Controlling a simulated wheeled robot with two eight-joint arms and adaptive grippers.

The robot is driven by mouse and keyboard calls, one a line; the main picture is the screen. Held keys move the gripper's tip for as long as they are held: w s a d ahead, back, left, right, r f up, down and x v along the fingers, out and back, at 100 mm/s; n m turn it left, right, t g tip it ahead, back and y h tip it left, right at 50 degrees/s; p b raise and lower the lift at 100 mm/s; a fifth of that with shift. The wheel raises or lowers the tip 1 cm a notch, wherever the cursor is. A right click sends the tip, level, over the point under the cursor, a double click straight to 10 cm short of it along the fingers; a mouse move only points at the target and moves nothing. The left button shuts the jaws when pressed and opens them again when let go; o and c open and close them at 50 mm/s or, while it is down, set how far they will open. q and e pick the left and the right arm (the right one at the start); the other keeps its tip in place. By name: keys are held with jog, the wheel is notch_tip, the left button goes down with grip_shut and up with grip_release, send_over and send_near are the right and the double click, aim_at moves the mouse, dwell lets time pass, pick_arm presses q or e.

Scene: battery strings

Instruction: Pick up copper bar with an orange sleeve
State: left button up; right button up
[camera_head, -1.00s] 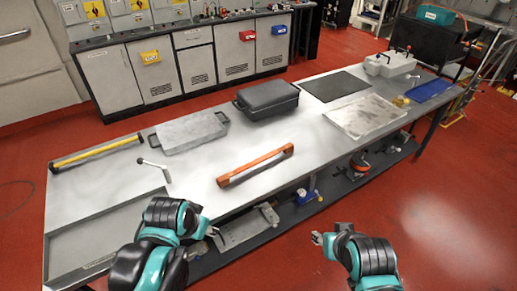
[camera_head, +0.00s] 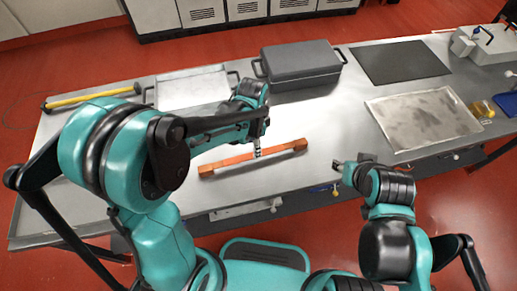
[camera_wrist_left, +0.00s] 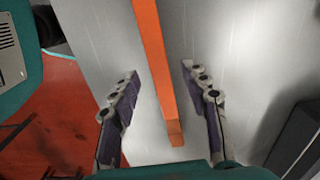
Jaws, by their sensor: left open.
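The copper bar with an orange sleeve (camera_head: 226,163) lies near the front edge of the table, slanting up to the right. My left gripper (camera_head: 257,149) is over the bar, right of its middle, and hides part of it. In the left wrist view the orange bar (camera_wrist_left: 155,58) runs between the two fingers of my open left gripper (camera_wrist_left: 160,74). There is a gap on each side, and nothing is held. My right gripper (camera_head: 341,168) is off the table's front edge, to the right of the bar. Its fingers are too small to read.
A dark grey case (camera_head: 300,64) stands behind the bar. A grey tray (camera_head: 192,88) is partly hidden by my left arm. A black mat (camera_head: 400,61) and a pale tray (camera_head: 424,119) lie to the right. A yellow bar (camera_head: 95,96) lies at the back left.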

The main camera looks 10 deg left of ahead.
pick_arm(q)
jog(key=shift+s+f, duration=0.15)
jog(key=shift+f, duration=0.5)
jog(key=shift+f+b, duration=0.3)
jog(key=shift+b, duration=0.05)
notch_tip(320, 180, down, 5)
jog(key=shift+r+b, duration=0.15)
jog(key=shift+b, duration=1.05)
jog(key=shift+r, duration=0.1)
grip_shut()
